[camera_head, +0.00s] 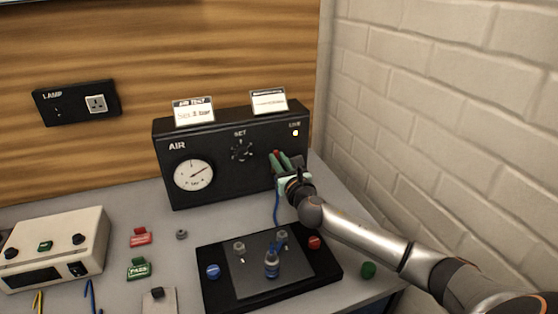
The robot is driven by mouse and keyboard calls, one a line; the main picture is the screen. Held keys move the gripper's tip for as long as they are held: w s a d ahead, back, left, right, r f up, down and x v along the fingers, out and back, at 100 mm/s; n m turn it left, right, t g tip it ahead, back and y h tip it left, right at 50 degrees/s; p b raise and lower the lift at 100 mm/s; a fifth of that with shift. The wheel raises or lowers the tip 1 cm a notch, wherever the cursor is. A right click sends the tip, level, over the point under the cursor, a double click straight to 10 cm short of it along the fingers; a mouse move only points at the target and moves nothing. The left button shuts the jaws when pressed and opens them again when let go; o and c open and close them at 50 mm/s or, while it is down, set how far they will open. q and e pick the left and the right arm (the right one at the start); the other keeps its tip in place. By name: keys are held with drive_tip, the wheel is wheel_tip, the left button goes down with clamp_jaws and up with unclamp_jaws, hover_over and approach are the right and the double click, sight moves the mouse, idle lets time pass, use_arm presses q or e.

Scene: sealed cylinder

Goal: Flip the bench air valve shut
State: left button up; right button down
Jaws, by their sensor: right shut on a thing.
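The black air panel (222,178) stands at the back of the bench, with a round gauge at its left, a SET knob in its middle and a small white light at its upper right. My right gripper (282,164) is at the right part of the panel's front. It is shut on the air valve's lever; a bit of red (276,154) shows at its fingertips. The gripper hides most of the valve, so I cannot tell the lever's exact angle. My left gripper is not in view.
A black tray (218,294) with a grey plate and small fittings lies in front of the panel; a blue hose runs behind it. A beige box (55,247) stands at left, with red and green tags (139,268) beside it. A brick wall (440,120) bounds the right.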

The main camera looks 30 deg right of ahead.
idle(0.6)
drive_tip(key=s+d+f+m+b, duration=0.1)
drive_tip(key=d+f+m+b, duration=0.2)
drive_tip(key=m, duration=1.4)
drive_tip(key=shift+d+f+m, duration=0.4)
drive_tip(key=shift+d+f, duration=0.15)
drive_tip(key=shift+f, duration=0.15)
drive_tip(key=c, duration=0.8)
unclamp_jaws()
drive_tip(key=v, duration=1.2)
drive_tip(key=shift+s, duration=0.3)
